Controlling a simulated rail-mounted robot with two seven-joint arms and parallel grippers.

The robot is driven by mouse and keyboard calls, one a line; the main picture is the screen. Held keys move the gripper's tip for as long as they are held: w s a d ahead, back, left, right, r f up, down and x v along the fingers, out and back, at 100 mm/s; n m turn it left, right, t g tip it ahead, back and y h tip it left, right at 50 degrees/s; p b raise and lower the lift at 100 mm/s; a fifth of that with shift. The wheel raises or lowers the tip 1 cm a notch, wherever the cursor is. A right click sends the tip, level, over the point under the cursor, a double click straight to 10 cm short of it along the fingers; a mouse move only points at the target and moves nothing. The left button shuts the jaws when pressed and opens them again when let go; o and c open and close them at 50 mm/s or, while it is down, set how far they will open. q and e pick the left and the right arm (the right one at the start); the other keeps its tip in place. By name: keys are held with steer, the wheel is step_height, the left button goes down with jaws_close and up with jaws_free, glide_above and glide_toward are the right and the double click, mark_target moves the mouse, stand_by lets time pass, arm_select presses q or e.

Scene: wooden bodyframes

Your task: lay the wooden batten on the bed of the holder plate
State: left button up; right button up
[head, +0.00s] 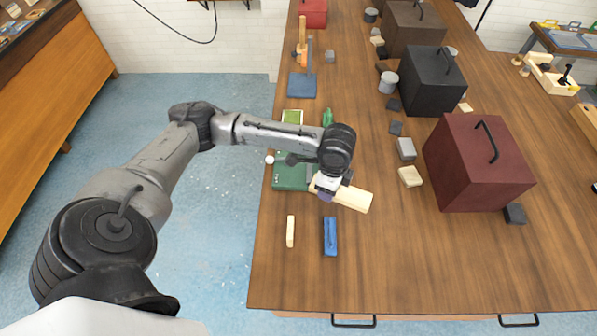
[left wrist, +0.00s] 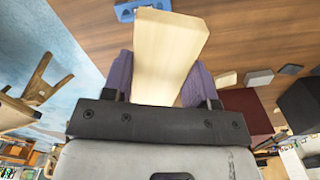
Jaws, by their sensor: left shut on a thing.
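The wooden batten, a pale block (head: 352,197), is in my left gripper (head: 327,187) and sticks out to its right, over the table. In the left wrist view, the batten (left wrist: 168,50) stands between the purple finger pads of my left gripper (left wrist: 159,66), which is shut on it. A green plate (head: 288,184) lies left of the gripper, partly hidden by my arm; it may be the holder plate, but its bed cannot be made out. My right gripper is not in view.
A small pale wooden stick (head: 290,231) and a blue piece (head: 330,236) lie nearer the front edge. A dark red box (head: 477,163) with a handle and several small blocks stand to the right. The front right of the table is clear.

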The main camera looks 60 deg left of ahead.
arm_select(q)
steer(key=w+a+f+m+b, duration=0.2)
steer(key=a+f+m+b, duration=0.2)
steer(key=a, duration=0.5)
steer(key=w+a+f+m+b, duration=0.3)
steer(key=a+f+m+b, duration=0.2)
steer(key=a, duration=0.4)
steer(key=w+a+f+m+b, duration=0.2)
steer(key=a+f+m+b, duration=0.2)
steer(key=a, duration=0.5)
steer(key=shift+w+f+m+b, duration=0.15)
steer(key=shift+f+m+b, duration=0.35)
steer(key=shift+b, duration=0.5)
steer(key=shift+f, duration=2.1)
steer(key=shift+f, duration=0.25)
steer(key=shift+f, duration=0.35)
steer(key=o, duration=1)
